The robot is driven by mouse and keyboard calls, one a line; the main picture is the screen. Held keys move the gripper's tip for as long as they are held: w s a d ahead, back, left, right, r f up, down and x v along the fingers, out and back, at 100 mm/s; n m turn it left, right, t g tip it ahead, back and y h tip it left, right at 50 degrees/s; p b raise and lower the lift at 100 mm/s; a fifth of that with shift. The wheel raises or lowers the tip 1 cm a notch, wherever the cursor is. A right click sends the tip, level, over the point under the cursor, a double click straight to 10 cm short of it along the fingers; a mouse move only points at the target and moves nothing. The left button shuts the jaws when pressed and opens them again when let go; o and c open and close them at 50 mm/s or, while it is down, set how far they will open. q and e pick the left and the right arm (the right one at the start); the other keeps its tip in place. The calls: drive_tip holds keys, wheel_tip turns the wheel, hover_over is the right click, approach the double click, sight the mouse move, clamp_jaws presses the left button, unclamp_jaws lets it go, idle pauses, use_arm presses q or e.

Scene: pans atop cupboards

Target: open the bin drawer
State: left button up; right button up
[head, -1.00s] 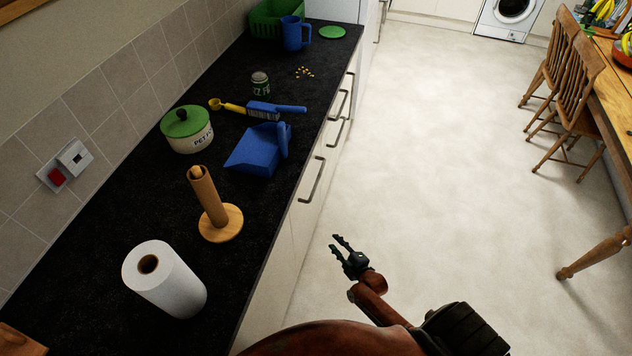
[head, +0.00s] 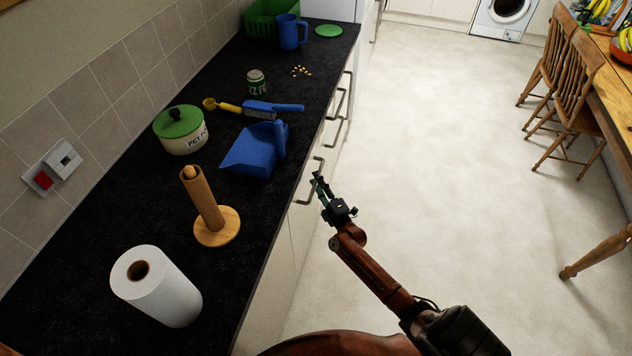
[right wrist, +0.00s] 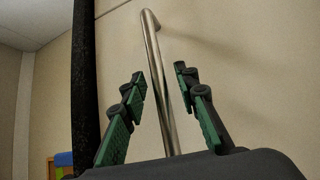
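A cream drawer or door front (head: 301,222) under the counter has a metal bar handle (head: 306,201). The front looks shut, flush with its neighbours; I cannot tell from any label that it is the bin drawer. My right gripper (head: 319,183) is at this handle, partly covering it in the head view. In the right wrist view the handle (right wrist: 158,80) runs between the two open green-padded fingers (right wrist: 160,95), with gaps on both sides. The fingers are not closed on it. My left gripper is not in view.
The dark counter (head: 110,215) holds a paper roll (head: 165,290), a wooden roll stand (head: 217,228), a blue dustpan (head: 252,150) and a pet food pot (head: 182,133). The floor (head: 440,130) right of the cupboards is clear up to the chairs (head: 575,80).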

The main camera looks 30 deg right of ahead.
drive_tip(key=shift+w, duration=0.2)
clamp_jaws()
idle(0.6)
